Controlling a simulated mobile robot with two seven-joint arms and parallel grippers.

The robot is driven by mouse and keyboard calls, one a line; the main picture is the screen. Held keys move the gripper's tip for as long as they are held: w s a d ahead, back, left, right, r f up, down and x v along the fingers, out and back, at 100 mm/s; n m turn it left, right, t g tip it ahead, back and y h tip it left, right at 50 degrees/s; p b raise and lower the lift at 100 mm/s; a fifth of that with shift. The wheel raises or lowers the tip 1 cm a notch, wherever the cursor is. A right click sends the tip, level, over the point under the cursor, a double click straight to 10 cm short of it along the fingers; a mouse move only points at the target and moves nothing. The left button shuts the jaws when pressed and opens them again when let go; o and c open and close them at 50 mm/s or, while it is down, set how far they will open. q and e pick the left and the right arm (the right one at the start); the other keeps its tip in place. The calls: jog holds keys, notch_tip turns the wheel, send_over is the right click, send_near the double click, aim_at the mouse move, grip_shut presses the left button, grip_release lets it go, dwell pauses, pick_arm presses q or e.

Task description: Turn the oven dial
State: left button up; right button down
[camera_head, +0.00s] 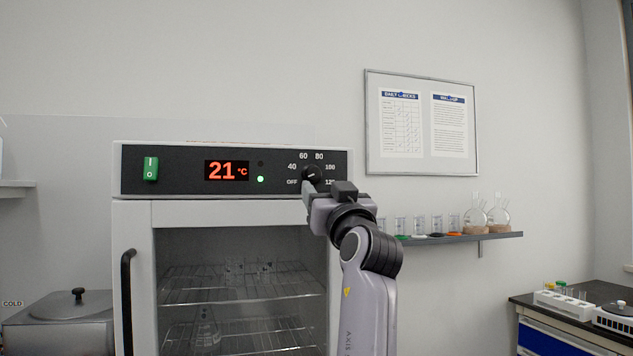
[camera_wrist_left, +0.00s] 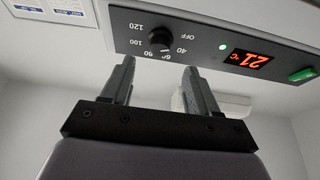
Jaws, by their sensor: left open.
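The oven dial (camera_head: 312,173) is a small black round knob on the dark panel of the white oven (camera_head: 135,275), ringed by marks from OFF to 120. It also shows in the wrist view (camera_wrist_left: 160,37), where the picture is upside down. I cannot clearly read its setting. My left gripper (camera_head: 307,189) is at the panel just below the dial. In the wrist view its two fingers (camera_wrist_left: 160,66) are spread and empty, pointing toward the dial, which appears between and beyond the tips. Contact with the dial is not visible. My right gripper is out of view.
The panel has a red 21 °C display (camera_head: 227,171), a lit green light and a green switch (camera_head: 151,168). A black door handle (camera_head: 128,300) stands out at the oven's left. A shelf (camera_head: 450,238) with glassware is to the right.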

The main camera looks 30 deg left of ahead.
aim_at(315, 175)
pick_arm(q)
jog(key=p+x, duration=0.4)
jog(key=x, duration=0.2)
jog(key=shift+r, duration=0.2)
jog(key=shift+w+a, duration=0.35)
jog(key=shift+a, duration=0.05)
jog(key=c, duration=1)
jog(key=shift+c, duration=0.2)
